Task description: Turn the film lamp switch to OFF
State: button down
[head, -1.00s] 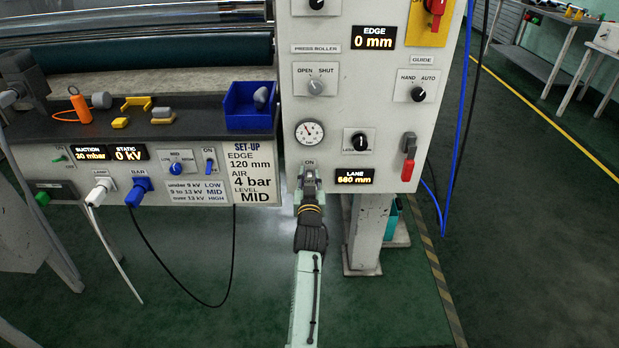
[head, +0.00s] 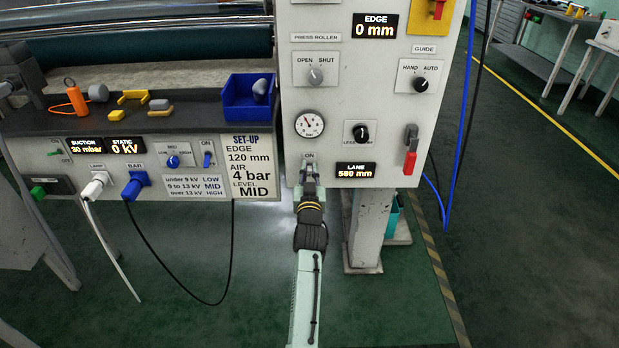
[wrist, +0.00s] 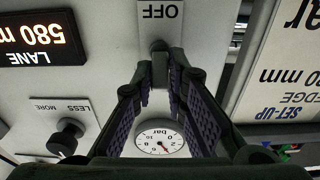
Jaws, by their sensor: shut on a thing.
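A toggle switch (wrist: 158,46) sits on a pale plate marked ON above and OFF below, under the pressure gauge on the upright panel. I take it as the film lamp switch; no name label is readable. The wrist view is upside down, so OFF shows at its top, close to the dark tip of the lever. My gripper (wrist: 160,75) is shut on the switch lever, and its fingers hide most of it. In the head view my gripper (head: 309,178) is at the panel's lower left edge, just below the word ON. The lever's exact angle is hidden.
The pressure gauge (head: 309,124), the LESS/MORE knob (head: 361,132) and the LANE display (head: 355,170), reading 580 mm, are close by. A red-handled switch (head: 410,162) is further right. A blue bin (head: 249,112) stands left, above the set-up card (head: 256,168). Below the panel is a post (head: 368,225).

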jog(key=f+t+b, duration=0.1)
jog(key=b, duration=0.5)
jog(key=shift+f+t, duration=0.3)
jog(key=shift+f, duration=0.1)
jog(key=t+b, duration=0.2)
jog(key=b, duration=0.5)
jog(key=f+t+b, duration=0.1)
jog(key=b, duration=0.7)
jog(key=shift+t, duration=0.4)
jog(key=shift+b, duration=0.8)
jog(key=shift+r+t+b, duration=0.25)
jog(key=shift+t+b, duration=0.25)
jog(key=shift+b, duration=0.6)
jog(key=shift+r, duration=0.1)
jog(key=c, duration=1.6)
grip_release()
